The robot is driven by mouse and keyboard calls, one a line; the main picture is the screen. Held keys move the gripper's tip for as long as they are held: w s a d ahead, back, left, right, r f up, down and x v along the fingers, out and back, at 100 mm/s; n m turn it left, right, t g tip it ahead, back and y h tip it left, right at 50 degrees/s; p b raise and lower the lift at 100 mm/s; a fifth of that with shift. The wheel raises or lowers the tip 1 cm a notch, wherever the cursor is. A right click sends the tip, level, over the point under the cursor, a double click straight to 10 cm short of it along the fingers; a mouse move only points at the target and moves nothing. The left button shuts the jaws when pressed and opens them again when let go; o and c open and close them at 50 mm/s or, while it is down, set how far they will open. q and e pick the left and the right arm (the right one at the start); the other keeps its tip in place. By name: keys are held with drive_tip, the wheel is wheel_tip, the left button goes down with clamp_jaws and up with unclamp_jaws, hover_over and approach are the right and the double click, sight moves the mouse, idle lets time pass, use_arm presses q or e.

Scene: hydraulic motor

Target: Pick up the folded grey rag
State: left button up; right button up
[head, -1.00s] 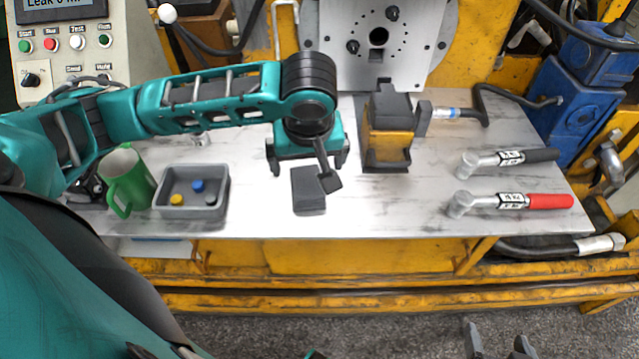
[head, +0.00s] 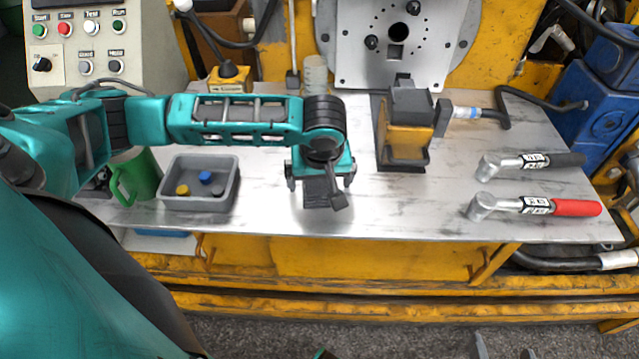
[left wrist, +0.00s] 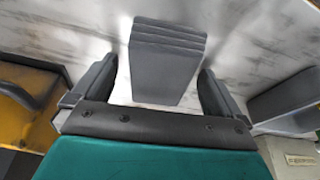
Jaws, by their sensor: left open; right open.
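The folded grey rag (head: 318,196) lies on the bench top, mostly hidden under my left gripper in the head view. In the left wrist view the rag (left wrist: 166,58) shows as a dark grey block with layered folds. My left gripper (head: 320,184) points down over it, open. In the left wrist view the fingers of this gripper (left wrist: 157,72) stand on either side of the rag's near part, with a gap on both sides. My right gripper (head: 502,349) is open and empty at the bottom edge of the head view, only its fingertips showing.
A grey tray (head: 233,190) with small coloured discs and a green mug (head: 143,178) stand left of the rag. A yellow and black block (head: 405,143) stands right of it. Two torque wrenches (head: 540,160) (head: 548,206) lie further right. Bench front edge is close.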

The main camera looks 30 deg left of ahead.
use_arm(q)
drive_tip(key=c, duration=1.1)
use_arm(e)
drive_tip(key=shift+s+d, duration=0.1)
drive_tip(key=shift+d, duration=0.05)
use_arm(q)
drive_tip(key=shift+o, duration=0.2)
wheel_tip(320, 180, up, 20)
drive_tip(key=p, duration=0.6)
use_arm(e)
drive_tip(key=r, duration=0.1)
drive_tip(key=d+r, duration=0.1)
drive_tip(key=r, duration=0.1)
drive_tip(key=shift+s+d+r+h, duration=0.2)
drive_tip(key=shift+s+r+h, duration=0.1)
drive_tip(key=shift+s, duration=0.1)
drive_tip(key=shift+f, duration=0.1)
